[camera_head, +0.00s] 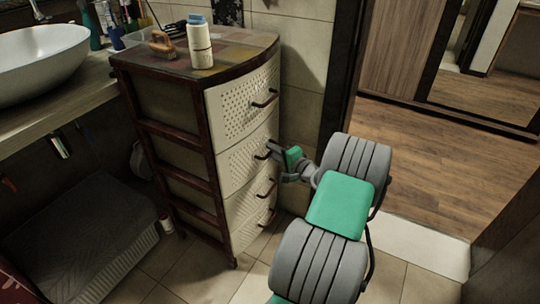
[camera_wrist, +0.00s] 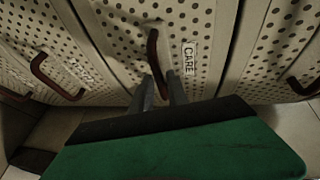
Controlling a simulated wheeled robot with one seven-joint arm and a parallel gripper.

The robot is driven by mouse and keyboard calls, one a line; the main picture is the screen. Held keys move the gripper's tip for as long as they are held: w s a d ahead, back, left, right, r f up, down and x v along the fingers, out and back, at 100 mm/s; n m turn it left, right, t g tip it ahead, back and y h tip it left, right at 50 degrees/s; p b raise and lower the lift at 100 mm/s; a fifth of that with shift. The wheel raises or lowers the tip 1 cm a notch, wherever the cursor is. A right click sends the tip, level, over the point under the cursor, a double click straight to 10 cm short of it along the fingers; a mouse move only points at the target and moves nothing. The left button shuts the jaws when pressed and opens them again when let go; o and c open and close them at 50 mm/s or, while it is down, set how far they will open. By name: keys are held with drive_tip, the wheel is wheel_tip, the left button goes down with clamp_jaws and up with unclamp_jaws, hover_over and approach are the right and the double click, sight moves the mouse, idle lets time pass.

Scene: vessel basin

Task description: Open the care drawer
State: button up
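The care drawer (camera_head: 240,168) is the second drawer from the top of a cream, perforated drawer unit in the head view. Its front looks flush with the unit. In the wrist view its front (camera_wrist: 205,75) bears a white CARE label (camera_wrist: 188,58) beside a dark red curved handle (camera_wrist: 153,50). My gripper (camera_head: 275,151) is at this handle in the head view. In the wrist view the fingers of my gripper (camera_wrist: 161,88) stand apart, one on each side of the handle's lower part. I cannot tell whether they touch it.
Other drawer handles show above (camera_head: 265,98) and below (camera_head: 267,188). A white bottle (camera_head: 200,45) and a wooden-handled brush (camera_head: 161,43) stand on the unit's top. A basin counter (camera_head: 60,95) is at left. A doorway with wooden floor (camera_head: 440,125) opens at right.

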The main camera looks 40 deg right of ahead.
drive_tip(key=shift+w, duration=0.25)
drive_tip(key=shift+a, duration=0.1)
drive_tip(key=shift+c, duration=0.6)
clamp_jaws()
drive_tip(key=shift+a+f, duration=0.1)
idle(0.4)
